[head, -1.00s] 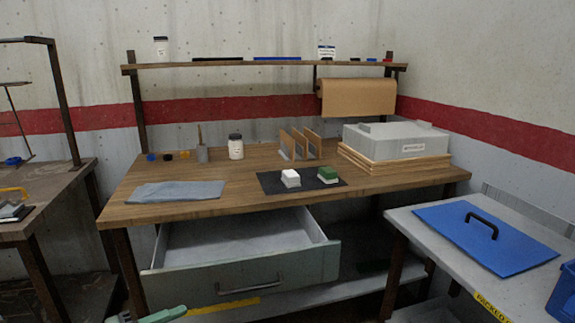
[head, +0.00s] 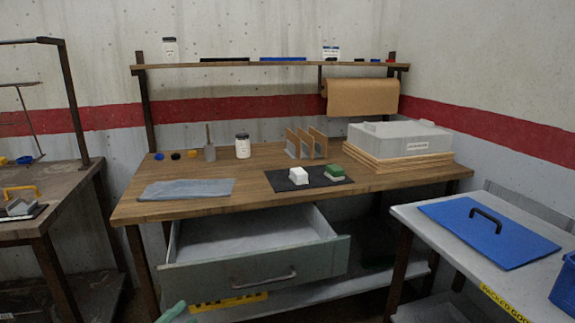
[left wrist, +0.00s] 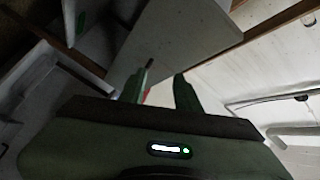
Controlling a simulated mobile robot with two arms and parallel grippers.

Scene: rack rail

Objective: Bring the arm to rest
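My left gripper (head: 174,312) shows only as a small green piece at the bottom edge of the head view, below and in front of the open drawer (head: 258,264). The left wrist view shows its two green fingers (left wrist: 158,90) standing apart, with no object clearly held between them. Most of my left arm is out of the head view. My right gripper is in neither view.
The workbench (head: 245,205) holds a grey cloth (head: 187,189), a white jar (head: 243,147), a dark mat (head: 285,184) and a grey box (head: 398,138). The drawer juts out toward me, empty where visible. A side table (head: 425,230) with a blue lid (head: 488,232) stands at right.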

